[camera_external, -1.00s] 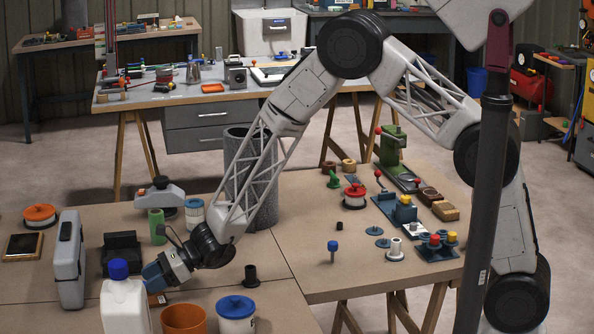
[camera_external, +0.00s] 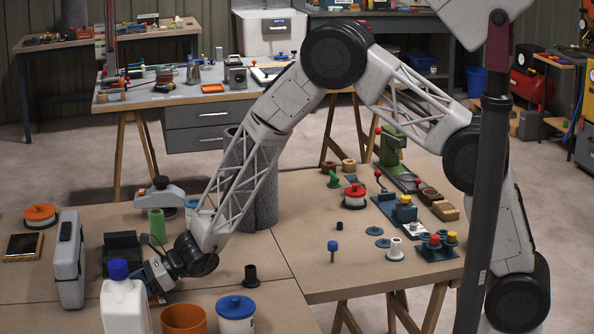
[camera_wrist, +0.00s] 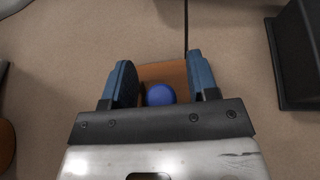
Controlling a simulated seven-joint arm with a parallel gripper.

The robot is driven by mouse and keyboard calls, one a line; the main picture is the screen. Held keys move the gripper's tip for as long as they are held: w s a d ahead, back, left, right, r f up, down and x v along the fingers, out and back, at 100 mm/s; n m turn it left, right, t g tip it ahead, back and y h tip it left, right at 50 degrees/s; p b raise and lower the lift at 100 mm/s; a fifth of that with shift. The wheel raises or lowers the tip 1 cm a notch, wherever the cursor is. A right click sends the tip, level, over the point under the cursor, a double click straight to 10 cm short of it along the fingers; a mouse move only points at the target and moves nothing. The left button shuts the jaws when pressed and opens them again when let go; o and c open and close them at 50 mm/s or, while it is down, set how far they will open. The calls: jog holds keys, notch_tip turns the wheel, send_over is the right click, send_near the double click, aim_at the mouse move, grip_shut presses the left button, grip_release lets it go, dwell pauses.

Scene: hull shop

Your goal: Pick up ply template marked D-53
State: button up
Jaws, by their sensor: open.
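A brown, flat-looking piece (camera_wrist: 163,73) shows between the fingers in the wrist view; it may be the ply template, but I cannot read any D-53 mark. A blue round knob or ball (camera_wrist: 160,94) is in front of its near edge, also between the fingers. My gripper (camera_wrist: 160,68) is open, with one blue finger on each side of the brown piece; contact is unclear. In the external view my gripper (camera_external: 154,291) points down at the bench behind the white jug, which hides part of it.
The white jug with blue cap (camera_external: 124,304) stands close in front of my gripper. An orange pot (camera_external: 184,320) and a blue-lidded tub (camera_external: 236,313) are to the right. A black block (camera_external: 122,247) is behind; a dark block (camera_wrist: 298,55) borders the wrist view's right side.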

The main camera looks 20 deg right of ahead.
jog(key=c, duration=1)
jog(key=shift+r, duration=0.15)
jog(key=shift+r, duration=1.4)
jog(key=shift+s+d+r, duration=0.1)
jog(key=shift+d+r, duration=0.15)
jog(key=shift+r, duration=0.05)
jog(key=s+d, duration=0.2)
jog(key=d, duration=0.2)
jog(key=s+d+r, duration=0.1)
jog(key=s+d, duration=0.2)
jog(key=d, duration=0.2)
jog(key=s+d, duration=0.2)
jog(key=d, duration=0.2)
jog(key=shift+s+d+r, duration=0.15)
jog(key=shift+d, duration=0.2)
